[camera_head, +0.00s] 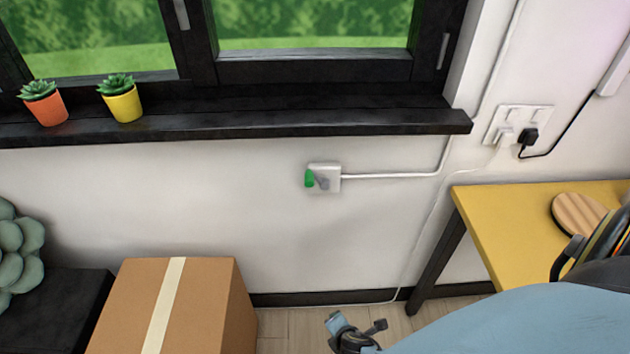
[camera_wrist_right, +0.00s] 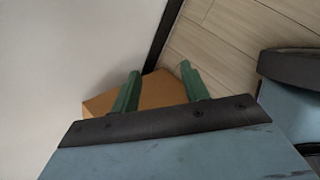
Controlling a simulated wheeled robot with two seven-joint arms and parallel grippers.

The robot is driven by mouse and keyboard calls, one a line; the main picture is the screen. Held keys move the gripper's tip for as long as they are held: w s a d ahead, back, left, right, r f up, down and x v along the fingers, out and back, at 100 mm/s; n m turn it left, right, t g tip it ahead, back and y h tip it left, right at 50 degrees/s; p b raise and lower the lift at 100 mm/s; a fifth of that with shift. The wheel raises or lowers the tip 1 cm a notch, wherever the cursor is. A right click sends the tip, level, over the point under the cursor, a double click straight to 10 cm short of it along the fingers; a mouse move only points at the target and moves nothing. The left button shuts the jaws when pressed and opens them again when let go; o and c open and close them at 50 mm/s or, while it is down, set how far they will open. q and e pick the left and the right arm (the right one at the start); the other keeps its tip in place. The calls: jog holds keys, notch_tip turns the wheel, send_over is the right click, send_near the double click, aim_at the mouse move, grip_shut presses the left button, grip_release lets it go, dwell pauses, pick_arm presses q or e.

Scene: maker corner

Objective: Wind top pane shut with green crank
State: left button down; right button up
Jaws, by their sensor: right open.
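The green crank (camera_head: 309,178) sits on a small white wall box below the window sill. Its green knob is at the left, with a short grey arm on the box front. Only the lower part of the dark-framed window (camera_head: 315,68) shows; its top is out of the picture, so I cannot tell how the top pane stands. My right gripper (camera_wrist_right: 160,84) is open and empty, its two green fingers apart in the right wrist view. In the head view my right arm's end is at the bottom, below the crank and clear of it. My left gripper is not in view.
A cardboard box (camera_head: 205,310) stands at lower left, and also shows beyond the fingers. A yellow table (camera_head: 490,225) stands at right. Two potted plants stand on the sill (camera_head: 240,125). A white conduit (camera_head: 395,176) runs right from the crank box. The wall around the crank is clear.

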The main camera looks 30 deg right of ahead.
jog(key=w+r+n+t+h+b, duration=0.1)
jog(key=w+r+n+t+h, duration=0.35)
jog(key=w+r, duration=0.75)
jog(key=n+t+h, duration=0.2)
jog(key=n+t, duration=0.3)
jog(key=n, duration=0.2)
send_near(310, 184)
jog(key=shift+g+y, duration=0.25)
jog(key=x, duration=0.3)
jog(key=b+x, duration=0.1)
jog(key=x, duration=0.3)
jog(key=b+x, duration=0.1)
jog(key=x, duration=0.3)
jog(key=shift+w+d+r, duration=0.15)
jog(key=shift+w+r, duration=0.1)
jog(key=shift+w+d, duration=0.2)
jog(key=shift+w, duration=0.2)
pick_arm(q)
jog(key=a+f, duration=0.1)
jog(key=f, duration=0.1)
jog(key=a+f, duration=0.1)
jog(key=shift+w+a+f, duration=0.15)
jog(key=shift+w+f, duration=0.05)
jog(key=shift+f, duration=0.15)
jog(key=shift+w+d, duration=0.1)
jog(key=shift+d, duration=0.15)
pick_arm(e)
grip_shut()
